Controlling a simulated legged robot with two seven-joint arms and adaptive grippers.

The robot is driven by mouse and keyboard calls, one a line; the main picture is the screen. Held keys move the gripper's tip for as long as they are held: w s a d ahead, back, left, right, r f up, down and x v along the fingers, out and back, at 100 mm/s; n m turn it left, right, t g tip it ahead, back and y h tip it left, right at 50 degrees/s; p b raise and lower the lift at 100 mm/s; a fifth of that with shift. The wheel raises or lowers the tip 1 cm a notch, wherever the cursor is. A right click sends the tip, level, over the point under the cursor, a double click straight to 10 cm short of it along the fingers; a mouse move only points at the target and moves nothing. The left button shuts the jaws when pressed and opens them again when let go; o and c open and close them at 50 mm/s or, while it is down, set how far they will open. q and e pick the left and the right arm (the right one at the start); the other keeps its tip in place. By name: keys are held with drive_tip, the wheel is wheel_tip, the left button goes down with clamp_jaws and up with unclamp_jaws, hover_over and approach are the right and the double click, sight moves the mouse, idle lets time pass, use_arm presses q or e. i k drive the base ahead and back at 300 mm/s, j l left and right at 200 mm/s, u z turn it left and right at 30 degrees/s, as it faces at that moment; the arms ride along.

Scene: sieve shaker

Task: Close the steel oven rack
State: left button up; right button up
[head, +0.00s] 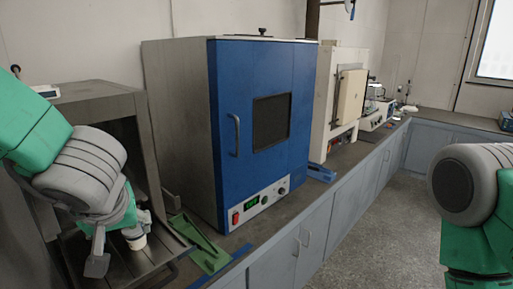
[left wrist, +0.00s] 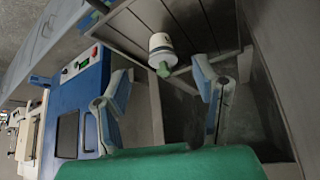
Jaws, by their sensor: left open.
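The steel oven (head: 108,92) is a grey open-fronted box at the left of the head view. Its slatted rack (head: 168,250) extends out of the front at the bottom; it fills the top of the left wrist view (left wrist: 190,22). A white container (head: 137,241) sits on the rack. In the left wrist view the container (left wrist: 161,44) shows a green part. My left gripper (head: 115,248) is open at the oven's front, over the rack. Its spread fingers show in the left wrist view (left wrist: 165,88), with nothing between them. Contact with the rack cannot be told. My right gripper is out of view.
A blue-fronted oven (head: 222,130), door closed, stands right of the steel oven. A green bracket-like object (head: 203,247) lies on the counter between them. A beige device (head: 347,95) and smaller instruments stand farther back. The floor (head: 375,200) at right is clear.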

sight(124, 248)
drive_tip(key=k+l, duration=0.6)
drive_tip(key=k, duration=0.2)
